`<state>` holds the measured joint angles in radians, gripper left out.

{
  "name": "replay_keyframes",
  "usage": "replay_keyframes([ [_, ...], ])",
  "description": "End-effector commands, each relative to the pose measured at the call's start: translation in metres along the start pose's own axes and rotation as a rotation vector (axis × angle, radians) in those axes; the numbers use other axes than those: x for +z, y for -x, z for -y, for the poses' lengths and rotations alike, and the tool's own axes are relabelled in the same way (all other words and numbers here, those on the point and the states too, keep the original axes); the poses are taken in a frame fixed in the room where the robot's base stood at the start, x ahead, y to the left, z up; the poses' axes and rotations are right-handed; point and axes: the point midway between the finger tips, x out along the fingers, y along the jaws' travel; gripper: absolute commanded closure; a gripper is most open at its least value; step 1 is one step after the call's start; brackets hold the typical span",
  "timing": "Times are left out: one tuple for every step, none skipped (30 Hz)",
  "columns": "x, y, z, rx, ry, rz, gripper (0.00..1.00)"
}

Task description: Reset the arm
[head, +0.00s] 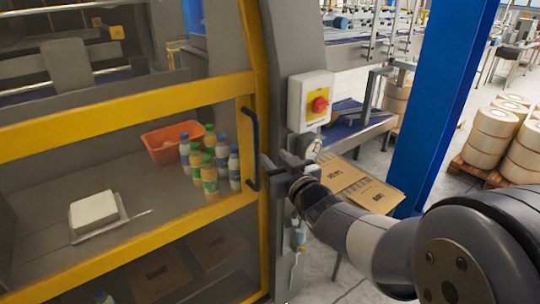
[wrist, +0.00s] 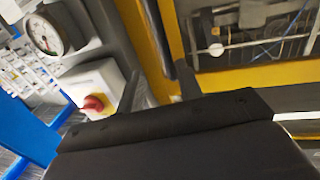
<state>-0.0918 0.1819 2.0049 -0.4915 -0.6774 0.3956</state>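My gripper (head: 277,172) is at the end of my arm, just right of the black door handle (head: 251,150) on the yellow-framed machine door (head: 120,115). In the wrist view, the dark gripper body fills the lower part, and its two fingers (wrist: 158,88) stand apart with a gap between them. A dark bar, seemingly the handle (wrist: 154,32), shows beyond that gap. I cannot tell whether the fingers are around it or only near it. I see nothing held. The door looks closed.
A red emergency knob (head: 319,104) on a white box and a pressure gauge (head: 312,150) are close to my gripper. A blue post (head: 440,95) stands right. Behind the door are bottles (head: 209,165), an orange bin (head: 165,145) and a white block (head: 94,211).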

Motion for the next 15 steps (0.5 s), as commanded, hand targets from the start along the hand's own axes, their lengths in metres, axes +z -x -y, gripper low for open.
replay_keyframes([
  [-0.0002, 0.0032, -0.0002, 0.000, 0.001, -0.001, 0.66],
  [-0.0003, 0.0043, -0.0001, 0.000, 0.001, -0.001, 0.66],
  [-0.0003, 0.0054, -0.0001, 0.000, 0.001, -0.001, 0.66],
  [-0.0002, 0.0059, 0.0000, 0.000, 0.001, -0.001, 0.66],
  [-0.0002, 0.0063, 0.0000, 0.000, 0.001, -0.001, 0.66],
  [-0.0002, 0.0065, 0.0001, 0.000, 0.000, 0.000, 0.66],
  [-0.0002, 0.0065, 0.0001, 0.000, 0.000, 0.000, 0.66],
  [-0.0002, 0.0065, 0.0001, -0.001, 0.000, 0.000, 0.66],
  [-0.0002, 0.0064, 0.0001, -0.001, 0.000, 0.000, 0.66],
  [-0.0002, 0.0064, 0.0001, -0.001, 0.000, 0.000, 0.66],
  [-0.0002, 0.0063, 0.0001, -0.001, 0.000, 0.000, 0.66],
  [-0.0002, 0.0063, 0.0002, -0.001, 0.000, 0.000, 0.66],
  [-0.0002, 0.0062, 0.0002, -0.001, 0.000, 0.000, 0.66],
  [-0.0003, 0.0058, 0.0002, -0.001, 0.000, 0.000, 0.66],
  [-0.0004, 0.0049, 0.0002, -0.001, 0.000, 0.000, 0.66],
])
